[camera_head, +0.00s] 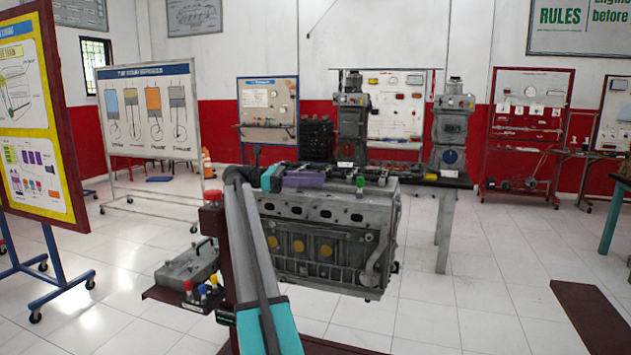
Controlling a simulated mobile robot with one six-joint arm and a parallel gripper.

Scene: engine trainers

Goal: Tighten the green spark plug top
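The green spark plug top (360,181) is a small green piece standing on the top right of the grey engine block (322,214). My arm rises in front of the block's left side and bends over at the top. Its teal wrist (269,178) is above the block's top left, well to the left of the green top and apart from it. My gripper's fingers are too small and dark to make out against the engine top, so I cannot tell whether they are open or shut.
A purple part (304,180) lies on the engine top between my wrist and the green top. A grey box (188,264) and red, blue and yellow caps (203,289) are on a stand at left. A workbench (444,180) with two engines is behind. Floor at right is mostly clear.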

